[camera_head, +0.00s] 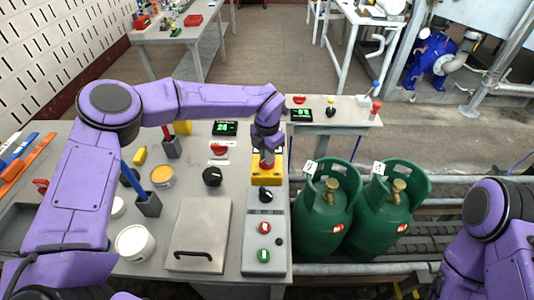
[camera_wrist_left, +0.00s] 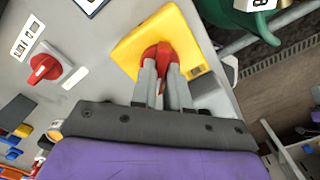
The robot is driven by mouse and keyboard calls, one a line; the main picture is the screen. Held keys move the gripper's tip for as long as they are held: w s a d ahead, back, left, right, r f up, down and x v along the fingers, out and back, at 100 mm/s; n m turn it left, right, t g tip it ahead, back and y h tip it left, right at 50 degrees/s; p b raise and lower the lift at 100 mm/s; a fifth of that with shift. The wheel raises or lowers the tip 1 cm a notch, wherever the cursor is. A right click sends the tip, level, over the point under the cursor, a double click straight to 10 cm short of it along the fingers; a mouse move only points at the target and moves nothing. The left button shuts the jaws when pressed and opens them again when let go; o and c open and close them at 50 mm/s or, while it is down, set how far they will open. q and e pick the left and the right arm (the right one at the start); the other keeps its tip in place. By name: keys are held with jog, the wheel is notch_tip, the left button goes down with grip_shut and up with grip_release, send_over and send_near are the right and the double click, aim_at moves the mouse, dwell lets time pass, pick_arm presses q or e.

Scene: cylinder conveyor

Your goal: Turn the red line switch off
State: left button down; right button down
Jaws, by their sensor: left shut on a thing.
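A red rotary switch (camera_wrist_left: 160,50) sits on a yellow plate, which shows on the table in the head view (camera_head: 266,178). My left gripper (camera_head: 267,156) reaches down over it from above. In the left wrist view both fingers of this gripper (camera_wrist_left: 161,72) are closed on the red knob, one on each side. The fingers cover part of the knob. Another red switch (camera_wrist_left: 43,68) on a white plate stands beside it, also in the head view (camera_head: 218,149). My right arm shows at the right edge of the head view, but its gripper is out of view.
A grey control box (camera_head: 277,215) with a black knob and red and green buttons lies in front of the yellow plate. Two green gas cylinders (camera_head: 323,228) stand to the right on the conveyor. A black knob (camera_head: 212,176), a display (camera_head: 225,128) and a metal lid (camera_head: 200,228) are on the left.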

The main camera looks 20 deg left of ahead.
pick_arm(q)
jog(key=shift+w+r, duration=0.1)
jog(key=c, duration=1.1)
grip_release()
notch_tip(320, 180, up, 10)
jog(key=shift+r+b, duration=0.25)
jog(key=shift+b, duration=0.8)
